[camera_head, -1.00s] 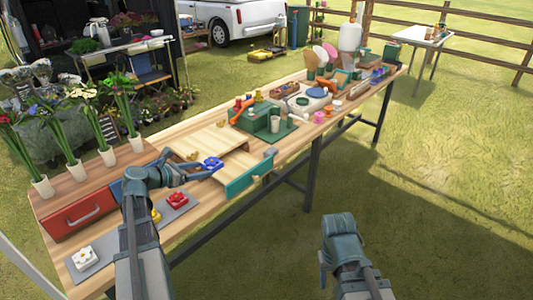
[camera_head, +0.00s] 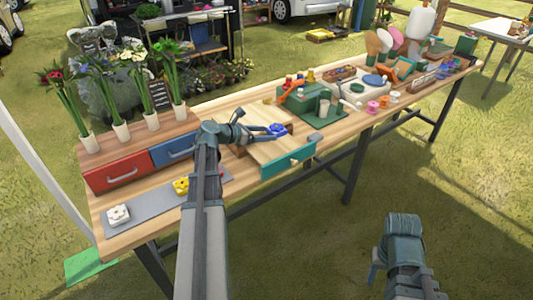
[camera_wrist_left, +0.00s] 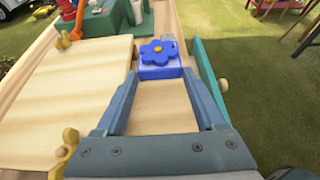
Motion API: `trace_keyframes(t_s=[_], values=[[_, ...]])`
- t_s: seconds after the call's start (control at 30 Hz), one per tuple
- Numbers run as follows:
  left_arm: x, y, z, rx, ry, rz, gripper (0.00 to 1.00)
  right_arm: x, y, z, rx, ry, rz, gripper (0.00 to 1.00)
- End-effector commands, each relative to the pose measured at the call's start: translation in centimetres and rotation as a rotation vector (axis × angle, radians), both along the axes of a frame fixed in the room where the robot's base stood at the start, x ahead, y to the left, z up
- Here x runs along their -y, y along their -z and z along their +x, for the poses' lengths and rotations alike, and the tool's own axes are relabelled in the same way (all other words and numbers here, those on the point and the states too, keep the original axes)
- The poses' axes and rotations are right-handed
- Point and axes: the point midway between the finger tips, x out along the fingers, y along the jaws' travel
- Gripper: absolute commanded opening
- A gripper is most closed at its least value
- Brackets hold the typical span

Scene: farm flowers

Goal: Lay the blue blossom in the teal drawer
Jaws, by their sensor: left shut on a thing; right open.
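My left gripper (camera_head: 268,131) is shut on the blue blossom (camera_head: 278,129), which has a square blue base. In the left wrist view the blossom (camera_wrist_left: 158,53) sits between the fingertips (camera_wrist_left: 160,72), with the pale drawer floor (camera_wrist_left: 168,105) below. The teal drawer (camera_head: 290,159) is pulled out from the table's front side. Its teal front (camera_wrist_left: 208,78) runs just right of the gripper in the wrist view. The blossom is over the drawer; whether it touches the floor I cannot tell. My right gripper (camera_head: 376,264) is open and empty, off the table's front side.
White (camera_head: 118,215) and yellow (camera_head: 181,186) blossoms lie on a grey mat (camera_head: 150,206). A red drawer (camera_head: 121,171) and a blue drawer (camera_head: 172,149) are shut at the left. Vases of flowers stand above them.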

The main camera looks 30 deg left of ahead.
Motion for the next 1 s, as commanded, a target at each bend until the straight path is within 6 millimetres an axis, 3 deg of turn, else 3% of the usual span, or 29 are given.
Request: trace_keyframes(t_s=[0.03,0.13,0.43,0.73,1.0], values=[[0.0,1.8,0.0,0.000,0.000,0.000,0.17,0.0,1.8,0.0,0.000,0.000,0.000,0.50],[0.0,2.9,0.0,0.000,0.000,0.000,0.17,0.0,2.9,0.0,0.000,0.000,0.000,0.50],[0.0,3.5,0.0,0.000,0.000,0.000,0.17,0.0,3.5,0.0,0.000,0.000,0.000,0.50],[0.0,6.9,0.0,0.000,0.000,0.000,0.17,0.0,6.9,0.0,0.000,0.000,0.000,0.50],[0.0,6.7,0.0,0.000,0.000,0.000,0.17,0.0,6.7,0.0,0.000,0.000,0.000,0.50]])
